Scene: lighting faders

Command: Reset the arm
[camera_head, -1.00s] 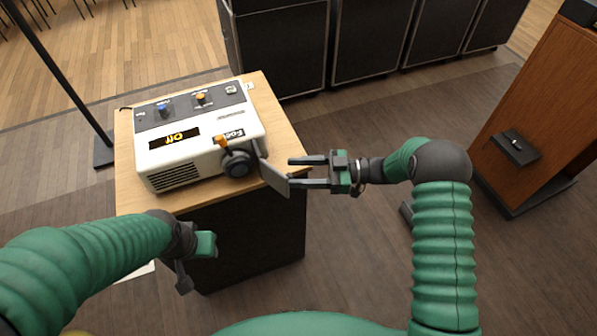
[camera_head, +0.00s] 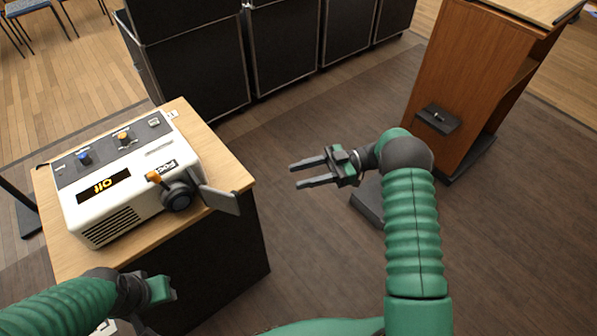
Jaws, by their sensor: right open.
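My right gripper (camera_head: 311,172) is open and empty over the floor, with its two fingers pointing left. It is apart from the white fog machine (camera_head: 130,190) and to the right of it. The machine stands on a wooden-topped cabinet (camera_head: 228,170) and has a lit orange display, a blue knob, an orange knob and a dark round nozzle with an orange piece. A grey flap (camera_head: 220,200) sticks out beside the nozzle. My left gripper (camera_head: 160,290) is at the lower left, in front of the cabinet; its fingers are hardly visible.
A row of black cases (camera_head: 285,50) stands at the back. A brown wooden lectern (camera_head: 470,70) with a small dark box (camera_head: 438,119) on its side is at the right. A dark stand base lies on the floor near my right arm. Open floor lies between cabinet and lectern.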

